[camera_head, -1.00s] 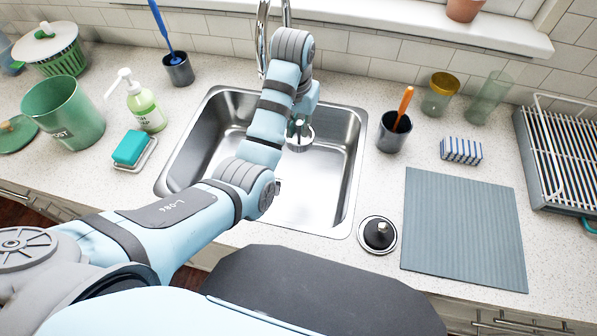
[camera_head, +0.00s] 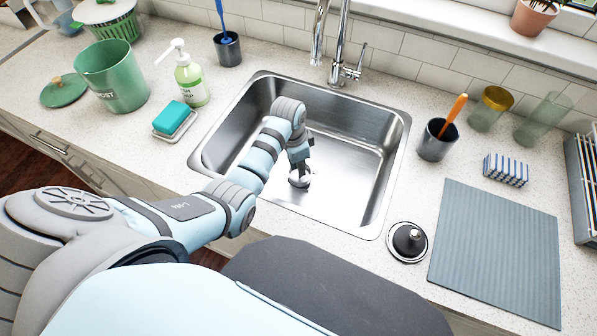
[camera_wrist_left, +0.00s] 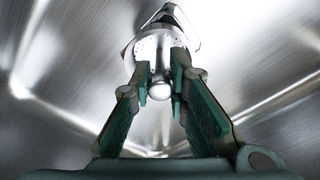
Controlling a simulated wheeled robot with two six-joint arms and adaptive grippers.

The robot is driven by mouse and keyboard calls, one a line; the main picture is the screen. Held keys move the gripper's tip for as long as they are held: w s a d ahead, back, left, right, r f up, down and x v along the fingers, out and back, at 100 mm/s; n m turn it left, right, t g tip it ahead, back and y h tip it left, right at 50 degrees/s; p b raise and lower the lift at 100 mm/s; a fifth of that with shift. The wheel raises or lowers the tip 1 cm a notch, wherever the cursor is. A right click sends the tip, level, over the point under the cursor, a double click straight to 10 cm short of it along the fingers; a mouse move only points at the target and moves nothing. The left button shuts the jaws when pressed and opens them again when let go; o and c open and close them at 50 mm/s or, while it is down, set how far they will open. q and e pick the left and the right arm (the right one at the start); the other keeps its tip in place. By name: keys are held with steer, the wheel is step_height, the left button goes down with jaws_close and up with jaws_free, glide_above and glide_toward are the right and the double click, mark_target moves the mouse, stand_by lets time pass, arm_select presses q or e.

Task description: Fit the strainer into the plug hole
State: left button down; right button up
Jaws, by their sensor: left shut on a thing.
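My left gripper (camera_head: 299,166) reaches down into the steel sink (camera_head: 362,190) and is shut on the strainer (camera_head: 299,180). The strainer is a small shiny metal basket. In the left wrist view the strainer (camera_wrist_left: 159,46) sits beyond the fingertips, and the gripper (camera_wrist_left: 160,82) holds it by its round-ended knob. It is low in the basin, near the middle of the floor. I cannot make out the plug hole; the strainer and gripper may hide it. Whether the strainer touches the sink floor cannot be told. My right gripper is not in view.
A tap (camera_head: 338,45) stands behind the sink. A black-knobbed plug (camera_head: 408,241) lies on the counter at front right, beside a grey mat (camera_head: 497,245). A dark cup (camera_head: 437,140) stands right of the sink; a soap dish (camera_head: 174,136) and bottle (camera_head: 192,82) stand left.

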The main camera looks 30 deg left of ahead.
mark_target(296, 179)
arm_select(q)
step_height(296, 179, down, 3)
steer(key=shift+d+r, duration=0.1)
steer(key=shift+r, duration=0.05)
steer(key=shift+w, duration=0.1)
steer(key=c, duration=1.6)
jaws_free()
steer(key=shift+r, duration=0.15)
steer(key=shift+o, duration=0.2)
step_height(296, 179, up, 12)
steer(key=s+p, duration=0.1)
steer(key=p, duration=0.2)
steer(key=shift+a, duration=0.45)
steer(key=shift+s, duration=0.1)
